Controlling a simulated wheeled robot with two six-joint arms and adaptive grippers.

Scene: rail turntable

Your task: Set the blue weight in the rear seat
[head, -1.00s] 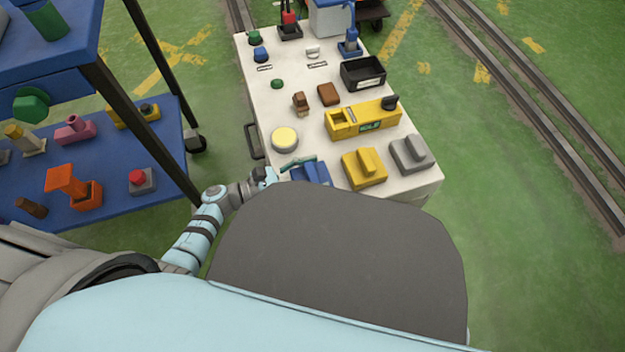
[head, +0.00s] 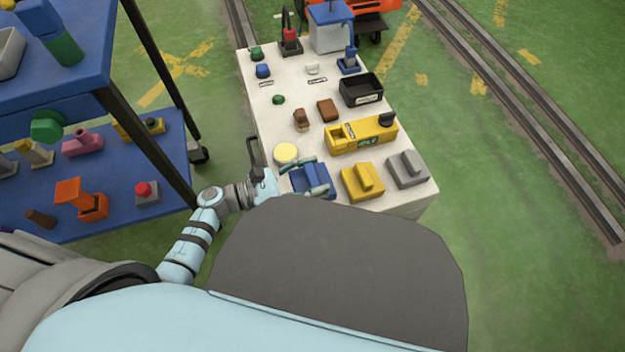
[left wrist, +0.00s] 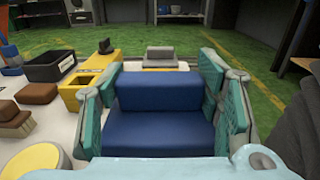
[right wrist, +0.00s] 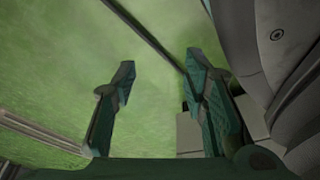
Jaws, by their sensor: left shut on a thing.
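The blue weight (head: 311,181) is a stepped block at the near left corner of the white table (head: 268,113). My left gripper (head: 313,178) is shut on it, with one green finger along each side. In the left wrist view the blue weight (left wrist: 160,130) fills the space between the fingers and looks level. I cannot tell whether it touches the table top. My right gripper (right wrist: 160,65) is open and empty in the right wrist view, with green floor beyond it. I cannot make out which place is the rear seat.
A yellow weight (head: 362,182) and a grey weight (head: 407,169) stand right of the blue one. A pale yellow disc (head: 286,153), a yellow fixture (head: 361,134) and a black bin (head: 361,90) lie beyond. A blue shelf cart (head: 110,178) stands left.

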